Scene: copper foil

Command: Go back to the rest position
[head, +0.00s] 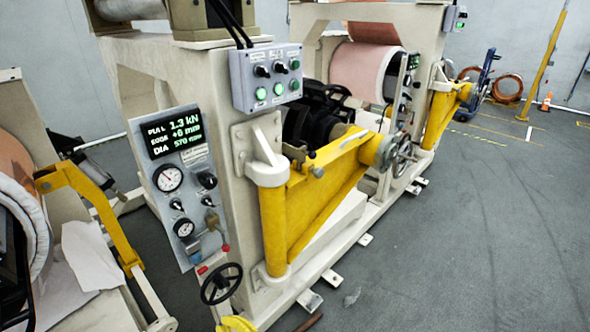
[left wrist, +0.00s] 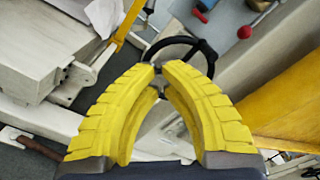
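My left gripper (left wrist: 160,68) fills the lower middle of the left wrist view. Its two ribbed yellow fingers curve inward and nearly meet at the tips, and no object shows held between them. In the head view part of the left gripper (head: 236,323) shows at the bottom edge, just below a black handwheel (head: 221,284). The handwheel also shows beyond the fingertips in the left wrist view (left wrist: 180,42). Whether the fingertips touch its rim I cannot tell. My right gripper is not in view.
A cream machine frame (head: 150,75) carries a gauge panel (head: 182,185) and a button box (head: 268,77). A yellow swing arm (head: 310,195) juts out to the right of the handwheel. A foil roll (head: 25,215) stands at left. The grey floor (head: 490,230) at right is open.

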